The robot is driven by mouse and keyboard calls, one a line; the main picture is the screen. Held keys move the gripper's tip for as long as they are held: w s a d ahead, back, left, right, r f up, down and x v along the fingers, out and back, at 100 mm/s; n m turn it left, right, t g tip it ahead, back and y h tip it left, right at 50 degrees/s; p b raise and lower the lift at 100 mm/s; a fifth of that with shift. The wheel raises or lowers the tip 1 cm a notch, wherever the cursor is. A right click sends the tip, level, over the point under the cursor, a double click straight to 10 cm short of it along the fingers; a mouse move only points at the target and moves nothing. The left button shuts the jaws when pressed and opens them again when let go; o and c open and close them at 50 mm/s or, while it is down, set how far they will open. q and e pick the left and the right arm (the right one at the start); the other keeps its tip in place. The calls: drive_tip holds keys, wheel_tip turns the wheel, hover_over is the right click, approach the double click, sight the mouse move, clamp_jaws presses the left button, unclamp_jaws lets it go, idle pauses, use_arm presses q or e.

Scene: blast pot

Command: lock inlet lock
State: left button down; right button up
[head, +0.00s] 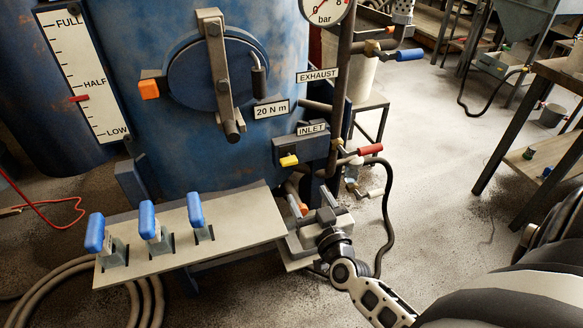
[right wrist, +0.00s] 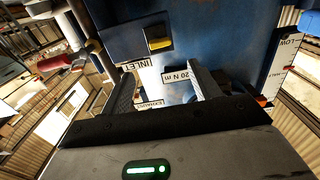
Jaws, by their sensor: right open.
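A small yellow tab (head: 289,160) sticks out of a dark blue box (head: 302,150) under the INLET label (head: 311,128), on the front of the blue pot (head: 200,100). The tab also shows in the right wrist view (right wrist: 158,43), just beyond the fingers. A red-handled valve (head: 370,149) is right of the box; its red handle shows at the left of the wrist view (right wrist: 53,63). My right gripper (head: 314,203) is open and empty, below the box and apart from the tab. My left gripper is not in view.
A beige shelf (head: 245,225) with three blue-handled pieces (head: 148,220) stands left of my right gripper. A black hose (head: 388,215) hangs at its right. A blue-handled valve (head: 410,55) is higher up. The floor right of the pot is largely clear.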

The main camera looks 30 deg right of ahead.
sight(291, 164)
drive_tip(key=b+x, duration=0.2)
drive_tip(key=x, duration=1)
drive_tip(key=shift+w, duration=0.25)
drive_tip(key=c, duration=1)
